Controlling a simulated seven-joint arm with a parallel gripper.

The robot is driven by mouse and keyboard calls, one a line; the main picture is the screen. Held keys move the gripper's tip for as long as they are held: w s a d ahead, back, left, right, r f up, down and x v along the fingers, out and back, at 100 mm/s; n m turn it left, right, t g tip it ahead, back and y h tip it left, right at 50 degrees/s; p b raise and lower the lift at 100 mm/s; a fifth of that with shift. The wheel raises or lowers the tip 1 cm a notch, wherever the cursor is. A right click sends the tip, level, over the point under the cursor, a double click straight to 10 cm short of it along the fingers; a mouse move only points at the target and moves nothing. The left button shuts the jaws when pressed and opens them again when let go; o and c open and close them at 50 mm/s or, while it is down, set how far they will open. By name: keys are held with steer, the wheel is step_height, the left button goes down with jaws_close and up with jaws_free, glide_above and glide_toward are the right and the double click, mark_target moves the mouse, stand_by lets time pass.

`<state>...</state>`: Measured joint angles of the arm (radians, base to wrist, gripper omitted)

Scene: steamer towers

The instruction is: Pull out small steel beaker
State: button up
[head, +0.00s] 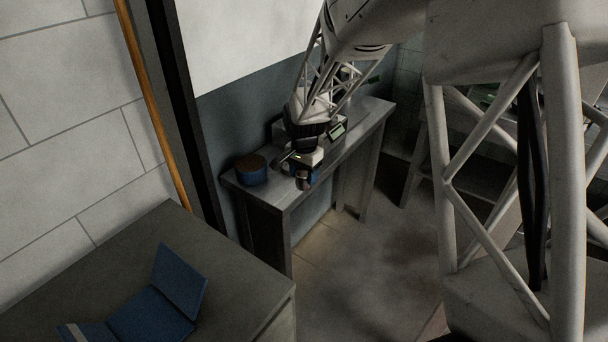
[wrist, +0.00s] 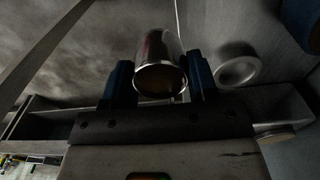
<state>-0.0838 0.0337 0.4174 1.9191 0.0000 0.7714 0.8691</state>
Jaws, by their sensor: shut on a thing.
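A small steel beaker (wrist: 158,52) is between the two blue fingers of my gripper (wrist: 160,80) in the wrist view, its round end towards the camera. My gripper is shut on it. In the head view my gripper (head: 303,172) is over the front edge of the narrow grey table, with the beaker (head: 302,183) small and dark at its tip. The arm hides part of the table behind it. I cannot tell whether the beaker touches anything else.
A blue round container (head: 252,170) with a brown top stands at the table's left end. A pale ring-shaped thing (wrist: 238,66) is right of the beaker in the wrist view. The grey table (head: 285,197) has open floor in front. A blue folded object (head: 160,305) lies on the near counter.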

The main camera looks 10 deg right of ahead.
steer(key=shift+r, duration=0.9)
stand_by(0.8)
